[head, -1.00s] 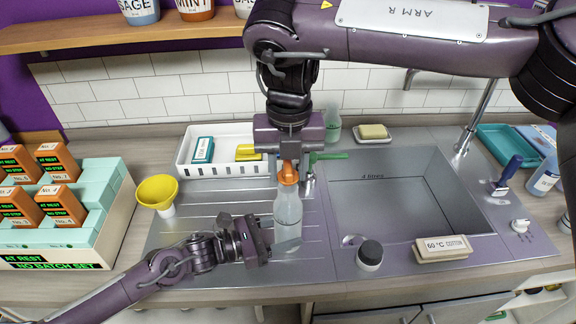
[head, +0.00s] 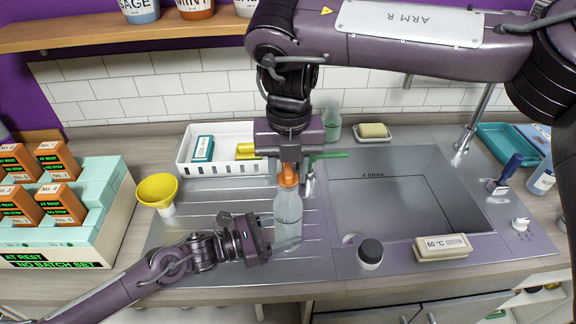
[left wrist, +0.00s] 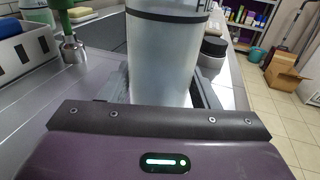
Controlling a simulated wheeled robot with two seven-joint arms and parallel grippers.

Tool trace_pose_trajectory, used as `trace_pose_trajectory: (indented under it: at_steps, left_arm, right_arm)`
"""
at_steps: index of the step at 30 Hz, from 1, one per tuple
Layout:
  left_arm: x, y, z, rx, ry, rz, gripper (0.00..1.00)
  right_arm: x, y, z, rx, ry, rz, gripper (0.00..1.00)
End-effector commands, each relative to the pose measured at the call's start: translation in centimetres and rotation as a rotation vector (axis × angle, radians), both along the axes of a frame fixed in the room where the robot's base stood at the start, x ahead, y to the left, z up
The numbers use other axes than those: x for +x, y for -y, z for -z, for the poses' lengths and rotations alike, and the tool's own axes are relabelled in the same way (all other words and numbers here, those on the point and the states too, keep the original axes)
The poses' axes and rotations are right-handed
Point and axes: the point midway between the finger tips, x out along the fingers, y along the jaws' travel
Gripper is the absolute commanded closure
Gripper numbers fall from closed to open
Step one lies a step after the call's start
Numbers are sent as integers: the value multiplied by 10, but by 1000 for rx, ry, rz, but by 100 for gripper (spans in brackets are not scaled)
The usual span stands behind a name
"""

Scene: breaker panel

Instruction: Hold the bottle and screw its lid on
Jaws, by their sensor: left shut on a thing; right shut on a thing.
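A clear bottle (head: 288,212) stands upright on the steel drainboard, left of the sink basin. It also fills the middle of the left wrist view (left wrist: 163,60). My left gripper (head: 284,243) is shut on the lower part of the bottle from the left. An orange lid (head: 288,178) sits at the bottle's top. My right gripper (head: 290,165) comes down from above and is shut on the lid. Its fingers partly cover the lid, so I cannot tell how far it is seated on the neck.
A yellow funnel (head: 158,191) stands at the left. A white tray (head: 225,167) is behind the bottle. A dark-capped jar (head: 370,254) and a labelled block (head: 443,247) stand along the sink's front edge. The sink basin (head: 400,205) is empty.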

Motion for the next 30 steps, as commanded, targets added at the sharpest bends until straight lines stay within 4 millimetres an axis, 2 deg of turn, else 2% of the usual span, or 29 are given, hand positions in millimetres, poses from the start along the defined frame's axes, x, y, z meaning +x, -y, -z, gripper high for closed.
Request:
trace_pose_trajectory:
  at_steps: [18, 25, 27, 30]
  left_arm:
    - [0, 0, 0, 0, 0, 0, 72]
    - [0, 0, 0, 0, 0, 0, 72]
    - [0, 0, 0, 0, 0, -1, 72]
    - [0, 0, 0, 0, 0, -1, 72]
  right_arm:
    - [0, 0, 14, 1, 0, 5, 84]
    - [0, 0, 14, 1, 1, 224, 84]
    - [0, 0, 13, 1, 0, 268, 91]
    - [0, 0, 13, 1, 0, 285, 91]
